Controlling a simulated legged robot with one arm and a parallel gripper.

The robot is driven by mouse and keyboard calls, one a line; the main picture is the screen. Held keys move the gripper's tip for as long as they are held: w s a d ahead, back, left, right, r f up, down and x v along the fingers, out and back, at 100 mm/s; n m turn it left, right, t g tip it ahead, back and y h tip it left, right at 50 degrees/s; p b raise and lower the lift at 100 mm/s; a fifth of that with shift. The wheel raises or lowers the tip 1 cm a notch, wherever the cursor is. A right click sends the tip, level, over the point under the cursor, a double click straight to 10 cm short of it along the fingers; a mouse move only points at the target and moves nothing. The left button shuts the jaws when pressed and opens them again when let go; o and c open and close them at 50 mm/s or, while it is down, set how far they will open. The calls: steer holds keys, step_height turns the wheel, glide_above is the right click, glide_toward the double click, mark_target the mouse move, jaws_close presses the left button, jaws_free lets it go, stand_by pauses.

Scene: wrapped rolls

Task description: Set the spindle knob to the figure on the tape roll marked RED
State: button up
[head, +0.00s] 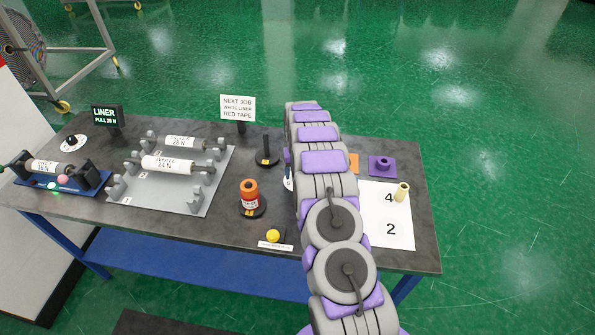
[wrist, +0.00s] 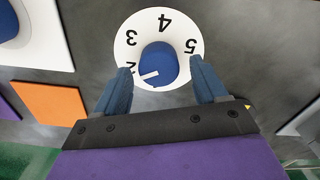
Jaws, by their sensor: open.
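In the wrist view a blue knob (wrist: 157,64) stands on a white dial (wrist: 185,24) with the figures 3, 4 and 5 legible. Its white pointer points left and slightly down, towards a figure partly hidden by a finger. My gripper (wrist: 160,80) is open, its blue fingers on either side of the knob's near part; contact is unclear. In the head view my arm hides the gripper and nearly all of the dial. An orange-red roll (head: 250,190) stands on a black base; its small label is not legible. A sign (head: 238,107) reads NEXT JOB, WHITE LINER, RED TAPE.
A grey rack (head: 190,205) holds labelled white rolls. A LINER sign (head: 107,116) reads PULL 25 N or similar. A yellow button (head: 273,236) sits at the front. An orange square (wrist: 50,100) lies beside the dial.

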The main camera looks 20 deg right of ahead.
steer(key=shift+r, duration=0.1)
step_height(320, 180, up, 17)
steer(key=p, duration=0.1)
steer(key=shift+p, duration=0.4)
stand_by(0.3)
